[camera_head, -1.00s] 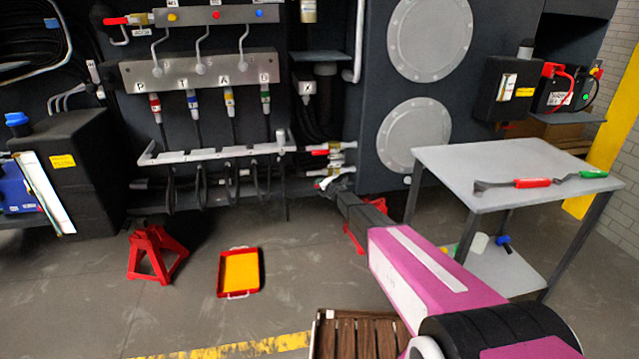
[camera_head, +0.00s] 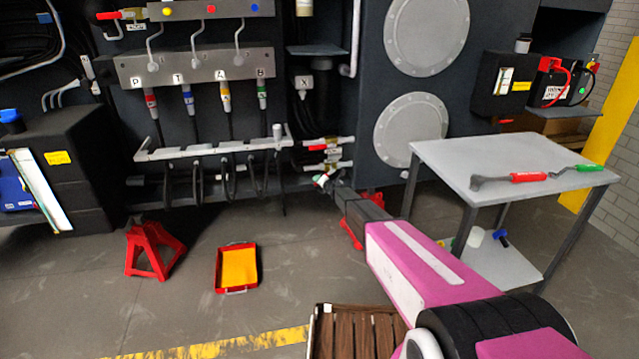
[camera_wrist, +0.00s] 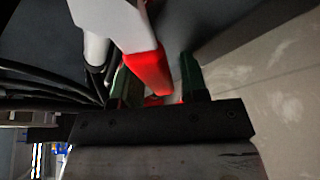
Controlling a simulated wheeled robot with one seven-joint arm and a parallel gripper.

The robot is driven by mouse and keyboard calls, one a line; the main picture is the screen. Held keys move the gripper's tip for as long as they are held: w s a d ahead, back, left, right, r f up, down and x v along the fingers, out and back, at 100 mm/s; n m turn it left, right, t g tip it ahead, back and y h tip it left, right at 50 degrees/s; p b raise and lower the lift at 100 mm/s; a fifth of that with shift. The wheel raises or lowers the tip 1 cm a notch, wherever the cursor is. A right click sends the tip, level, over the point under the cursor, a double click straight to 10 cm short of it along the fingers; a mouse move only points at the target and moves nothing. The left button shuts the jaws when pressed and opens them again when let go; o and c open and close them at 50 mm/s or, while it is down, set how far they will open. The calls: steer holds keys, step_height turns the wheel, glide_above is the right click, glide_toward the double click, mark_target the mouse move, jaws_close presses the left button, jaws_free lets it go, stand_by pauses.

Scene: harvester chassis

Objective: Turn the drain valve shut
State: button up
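Two valve fittings on short pipes stand one above the other low on the dark chassis in the head view. The upper valve has a red handle (camera_head: 317,147). The lower valve (camera_head: 335,166) is just above my gripper (camera_head: 324,180), and its handle is hard to make out. I cannot read which one is the drain valve. In the wrist view, my gripper (camera_wrist: 156,88) has its two green fingers apart. A pale part with a red end (camera_wrist: 147,72) reaches down between them, with a gap visible at the right finger. The left contact is partly hidden.
Black hoses (camera_wrist: 50,85) run left of the fingers in the wrist view. A grey table (camera_head: 520,160) with tools stands right of my arm. A red jack stand (camera_head: 153,250) and a red tray (camera_head: 220,270) are on the floor at left. A wooden crate (camera_head: 318,325) is below my arm.

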steer(key=shift+o, duration=0.3)
steer(key=v, duration=1)
steer(key=shift+s+d, duration=0.2)
steer(key=shift+s, duration=0.1)
